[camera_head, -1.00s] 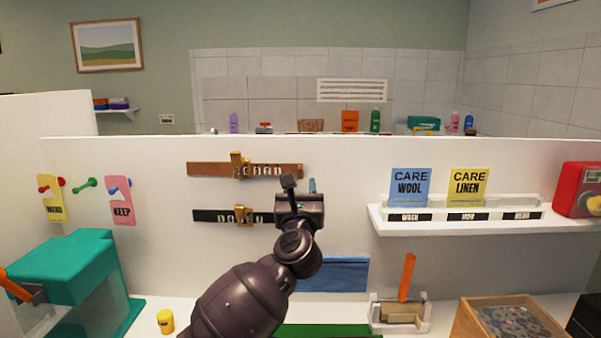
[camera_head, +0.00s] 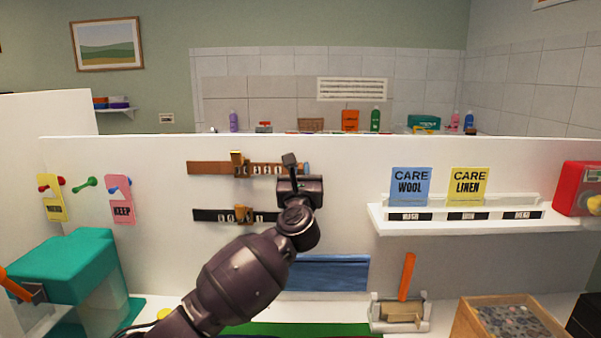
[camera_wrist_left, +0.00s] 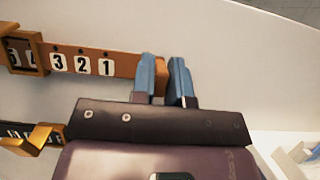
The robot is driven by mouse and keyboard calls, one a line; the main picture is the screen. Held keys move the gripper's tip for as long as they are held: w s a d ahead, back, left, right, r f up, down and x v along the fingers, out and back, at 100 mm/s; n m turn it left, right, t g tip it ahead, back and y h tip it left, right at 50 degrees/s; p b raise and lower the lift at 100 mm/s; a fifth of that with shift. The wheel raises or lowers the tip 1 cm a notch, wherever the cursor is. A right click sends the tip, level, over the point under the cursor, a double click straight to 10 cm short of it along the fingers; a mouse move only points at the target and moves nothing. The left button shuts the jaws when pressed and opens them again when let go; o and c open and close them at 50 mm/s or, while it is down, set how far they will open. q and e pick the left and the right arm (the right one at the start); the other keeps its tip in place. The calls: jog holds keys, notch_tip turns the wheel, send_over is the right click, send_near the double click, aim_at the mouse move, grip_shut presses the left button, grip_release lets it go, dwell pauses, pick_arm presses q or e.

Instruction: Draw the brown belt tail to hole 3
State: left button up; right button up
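The brown belt (camera_head: 208,168) lies level along the white panel, with a brass buckle (camera_head: 237,164) around it. In the left wrist view, its tail (camera_wrist_left: 120,65) shows white tags 3, 2 and 1 with holes above them, right of the buckle (camera_wrist_left: 25,50). My left gripper (camera_wrist_left: 163,80) is at the tail's right end, its two blue fingers apart. The brown tail end shows between them; I see no clear grip on it. In the head view, my left gripper (camera_head: 304,168) covers the tail end. My right gripper is not in view.
A black belt (camera_head: 210,215) with its own buckle hangs just below. A shelf (camera_head: 480,228) with blue and yellow care cards juts out at right. Pink and yellow tags (camera_head: 120,198) hang on pegs at left. The panel between the belts and the shelf is clear.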

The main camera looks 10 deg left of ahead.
pick_arm(q)
grip_shut()
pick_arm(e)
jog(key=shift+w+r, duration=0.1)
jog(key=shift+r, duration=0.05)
pick_arm(q)
jog(key=a+p, duration=0.1)
jog(key=a, duration=0.2)
jog(key=shift+s+a+p, duration=0.35)
jog(key=shift+s+p, duration=0.05)
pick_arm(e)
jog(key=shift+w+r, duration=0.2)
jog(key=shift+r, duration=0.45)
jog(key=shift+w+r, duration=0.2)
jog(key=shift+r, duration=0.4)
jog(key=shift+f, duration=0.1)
